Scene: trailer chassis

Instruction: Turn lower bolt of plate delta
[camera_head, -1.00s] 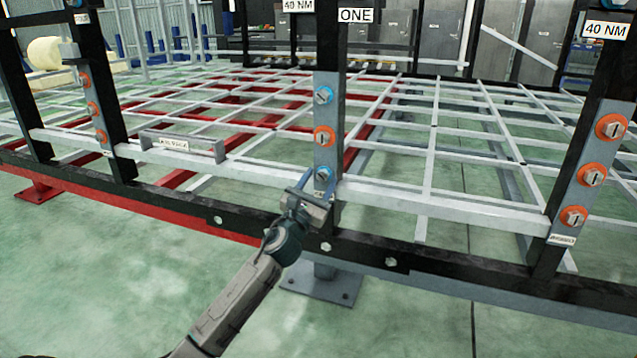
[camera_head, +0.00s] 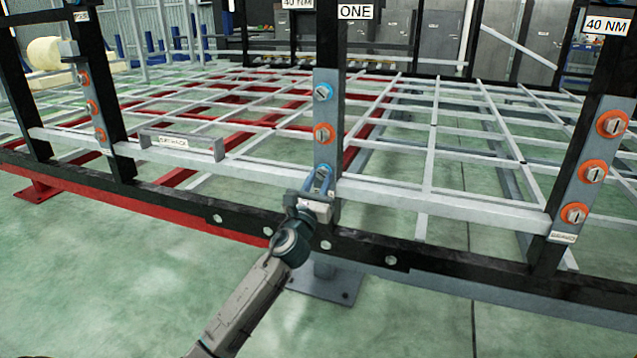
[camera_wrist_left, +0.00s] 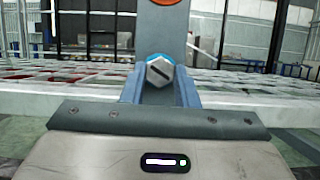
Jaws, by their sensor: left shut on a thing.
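A grey plate (camera_head: 326,105) on the middle black post carries three bolts in a column. The upper bolt (camera_head: 323,92) has a blue ring, and the middle bolt (camera_head: 323,133) an orange one. My left gripper (camera_head: 320,178) is at the lower bolt and hides most of it in the head view. In the left wrist view the lower bolt (camera_wrist_left: 160,70) is a slotted hex head with a blue ring. It sits between my two blue-grey fingers, and they are shut on it. The plate's name label is not visible. My right gripper is not in view.
A right plate (camera_head: 586,165) has several orange-ringed parts, and a left plate (camera_head: 92,105) has orange-ringed bolts. A horizontal grey rail (camera_head: 430,203) and a black lower beam (camera_head: 450,262) run beside the gripper. The green floor (camera_head: 120,270) in front is clear.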

